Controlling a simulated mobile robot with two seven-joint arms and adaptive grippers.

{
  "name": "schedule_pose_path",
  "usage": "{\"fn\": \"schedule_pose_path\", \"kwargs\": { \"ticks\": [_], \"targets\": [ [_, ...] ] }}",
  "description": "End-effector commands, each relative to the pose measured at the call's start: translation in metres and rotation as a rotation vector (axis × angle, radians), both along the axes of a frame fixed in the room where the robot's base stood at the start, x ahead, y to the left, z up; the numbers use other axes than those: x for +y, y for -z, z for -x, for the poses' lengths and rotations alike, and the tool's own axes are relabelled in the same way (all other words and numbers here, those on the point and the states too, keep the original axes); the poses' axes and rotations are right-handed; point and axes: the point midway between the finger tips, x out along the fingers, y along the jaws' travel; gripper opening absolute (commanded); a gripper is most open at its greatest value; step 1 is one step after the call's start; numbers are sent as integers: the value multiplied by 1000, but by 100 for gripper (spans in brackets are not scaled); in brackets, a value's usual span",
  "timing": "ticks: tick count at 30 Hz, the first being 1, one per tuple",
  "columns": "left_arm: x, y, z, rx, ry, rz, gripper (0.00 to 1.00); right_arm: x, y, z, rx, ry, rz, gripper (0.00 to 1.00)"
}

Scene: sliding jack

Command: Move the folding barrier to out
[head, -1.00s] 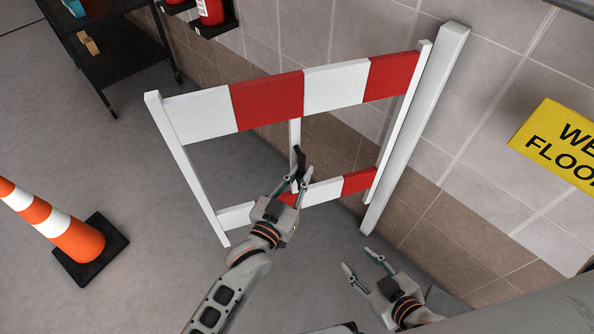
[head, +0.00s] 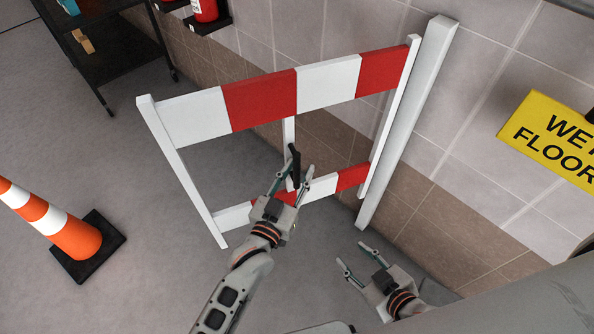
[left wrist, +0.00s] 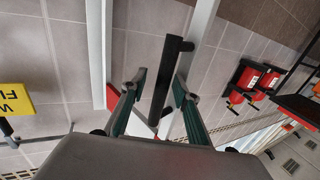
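The folding barrier (head: 258,98) has red and white boards between white uprights. In the head view it stands out from the tiled wall, its right side beside a white post (head: 408,125). A black handle (head: 294,162) is on its middle upright; it also shows in the left wrist view (left wrist: 165,80). My left gripper (head: 296,174) is open, with the handle between its fingers (left wrist: 158,88) and gaps visible on both sides. Whether either finger touches it is unclear. My right gripper (head: 352,254) is open and empty, low and right of the barrier.
An orange and white cone (head: 65,232) stands on the floor at left. A black cart (head: 108,50) is at the back left, and a red extinguisher (head: 205,10) hangs on the wall. A yellow wet-floor sign (head: 552,138) is at right.

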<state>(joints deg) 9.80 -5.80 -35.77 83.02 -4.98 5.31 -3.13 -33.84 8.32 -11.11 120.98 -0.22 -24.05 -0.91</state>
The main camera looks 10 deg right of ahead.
Motion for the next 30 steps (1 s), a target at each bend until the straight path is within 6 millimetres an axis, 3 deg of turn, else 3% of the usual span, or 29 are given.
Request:
{"fn": "schedule_pose_path", "kwargs": {
  "ticks": [11, 24, 30],
  "targets": [
    [7, 1, 7, -1, -2, -1, 30, 0, 2, 5, 9, -4, 2, 40],
    [55, 0, 74, 1, 0, -1, 30, 0, 2, 5, 9, -2, 1, 40],
    [68, 0, 92, 0, -1, 0, 30, 0, 2, 4, 8, -2, 2, 40]
  ]
}}
